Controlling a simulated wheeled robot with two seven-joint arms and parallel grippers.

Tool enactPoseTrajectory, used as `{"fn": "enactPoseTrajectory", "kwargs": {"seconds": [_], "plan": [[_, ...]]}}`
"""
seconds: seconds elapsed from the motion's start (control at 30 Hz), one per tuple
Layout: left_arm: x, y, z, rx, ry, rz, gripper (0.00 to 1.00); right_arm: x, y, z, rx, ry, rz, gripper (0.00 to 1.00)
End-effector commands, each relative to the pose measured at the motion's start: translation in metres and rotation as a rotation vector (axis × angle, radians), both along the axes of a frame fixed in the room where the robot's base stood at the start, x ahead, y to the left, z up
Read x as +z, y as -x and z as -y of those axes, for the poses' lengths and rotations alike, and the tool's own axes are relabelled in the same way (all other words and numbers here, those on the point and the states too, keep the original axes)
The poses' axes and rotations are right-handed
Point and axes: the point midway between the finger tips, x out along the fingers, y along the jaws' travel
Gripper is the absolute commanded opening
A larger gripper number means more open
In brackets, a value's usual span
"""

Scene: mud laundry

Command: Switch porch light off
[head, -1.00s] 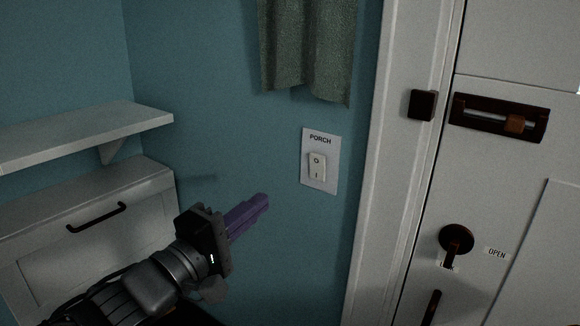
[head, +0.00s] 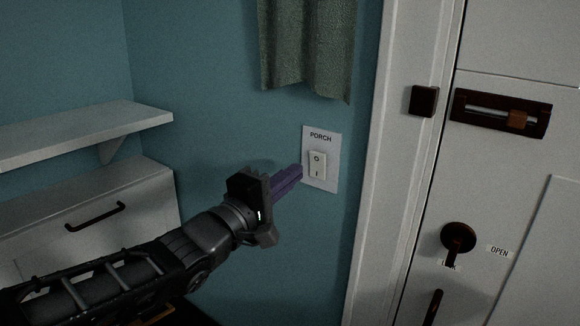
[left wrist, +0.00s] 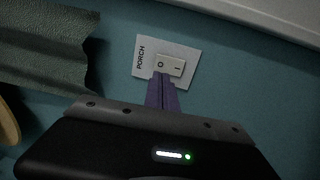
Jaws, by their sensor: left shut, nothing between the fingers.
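The white porch light switch (head: 317,165) is a rocker marked O at the top and I at the bottom, on a plate labelled PORCH (head: 333,158) on the teal wall. My left gripper (head: 299,172) is shut and empty, its purple fingers together just left of the rocker in the head view. In the left wrist view the switch (left wrist: 170,66) lies just beyond the fingertips (left wrist: 162,76), which overlap the rocker's O end. I cannot tell whether they touch it. My right gripper is not in view.
A green cloth (head: 306,45) hangs above the switch. A white door (head: 510,190) with a dark latch (head: 500,113) and knob (head: 457,237) is at the right. A white shelf (head: 80,135) and cabinet (head: 90,215) are at the left.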

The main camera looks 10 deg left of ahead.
Motion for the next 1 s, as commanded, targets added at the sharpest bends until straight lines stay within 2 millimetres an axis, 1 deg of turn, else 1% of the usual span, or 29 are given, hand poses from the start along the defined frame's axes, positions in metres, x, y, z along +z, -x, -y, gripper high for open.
{"fn": "enactPoseTrajectory", "kwargs": {"seconds": [0.03,0.1,0.2,0.3,0.43,0.73,0.87,1.0], "plan": [[0.0,-0.01,0.004,-0.001,0.001,-0.003,0.0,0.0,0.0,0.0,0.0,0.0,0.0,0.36],[0.002,-0.02,0.008,-0.001,0.0,-0.002,0.0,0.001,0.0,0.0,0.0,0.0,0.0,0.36],[0.004,-0.031,0.012,-0.001,-0.001,-0.002,0.0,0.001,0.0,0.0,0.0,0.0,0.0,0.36],[0.005,-0.037,0.014,0.0,0.0,-0.001,0.0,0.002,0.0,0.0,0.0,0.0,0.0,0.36],[0.005,-0.04,0.016,0.0,0.0,0.0,0.0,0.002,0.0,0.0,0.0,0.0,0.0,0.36],[0.006,-0.04,0.016,-0.001,-0.001,-0.002,0.0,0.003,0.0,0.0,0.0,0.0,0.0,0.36],[0.012,-0.041,0.016,-0.001,-0.006,-0.018,0.0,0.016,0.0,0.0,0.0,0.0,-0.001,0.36],[0.019,-0.045,0.018,-0.003,-0.024,-0.061,0.0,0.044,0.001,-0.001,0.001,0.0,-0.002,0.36]]}}
